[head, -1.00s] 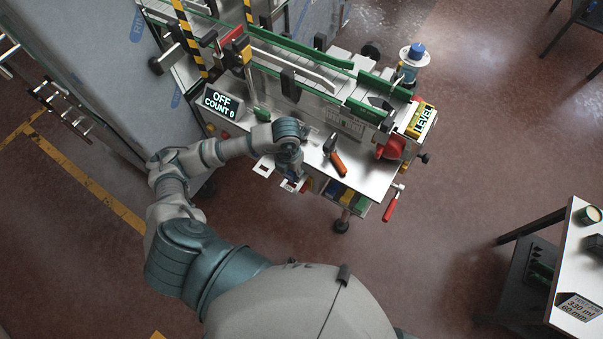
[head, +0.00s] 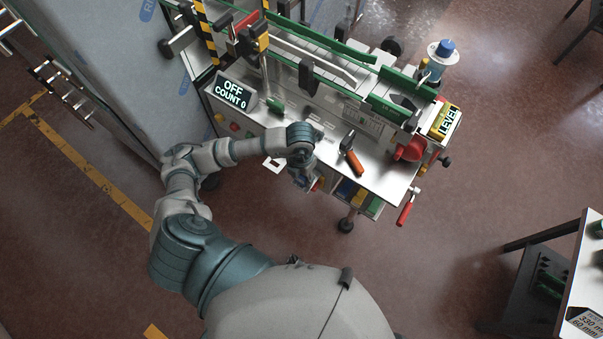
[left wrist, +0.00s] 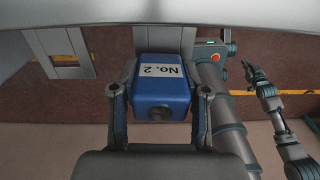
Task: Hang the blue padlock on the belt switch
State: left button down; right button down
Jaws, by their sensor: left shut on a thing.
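The blue padlock, labelled "No. 2" (left wrist: 162,88), sits between the fingers of my left gripper (left wrist: 160,105) in the left wrist view. The gripper is shut on it. Its shackle cannot be made out. A pale plate (left wrist: 168,38) shows just behind the padlock, and another slotted plate (left wrist: 58,42) is to the left. In the head view my left gripper (head: 303,178) is at the front edge of the machine table, beside a white slotted plate (head: 274,165). I cannot tell which part is the belt switch. My right gripper (left wrist: 252,70) shows small in the wrist view.
The machine table (head: 385,180) carries an "OFF, COUNT 0" display (head: 232,92), an orange-handled tool (head: 351,158) and a red wheel (head: 410,150). A red-handled lever (head: 405,212) sticks out at its right corner. Coloured bins (head: 350,192) are below. The floor in front is clear.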

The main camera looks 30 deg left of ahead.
pick_arm(q)
jog(key=shift+w+d, duration=0.1)
jog(key=shift+d, duration=0.4)
jog(key=shift+d+r, duration=0.15)
jog(key=shift+a+f, duration=0.25)
jog(key=shift+a, duration=0.45)
jog(key=shift+d+f+b, duration=0.1)
jog(key=shift+d+b, duration=0.2)
jog(key=shift+d, duration=0.2)
pick_arm(e)
jog(key=shift+w+d+f, duration=0.1)
jog(key=shift+d+f, duration=0.4)
jog(key=shift+d, duration=0.1)
pick_arm(q)
jog(key=shift+a, duration=0.25)
pick_arm(e)
jog(key=shift+a, duration=0.15)
pick_arm(q)
jog(key=c, duration=0.5)
grip_release()
jog(key=shift+a+f, duration=0.1)
jog(key=shift+a, duration=0.05)
jog(key=shift+d, duration=0.2)
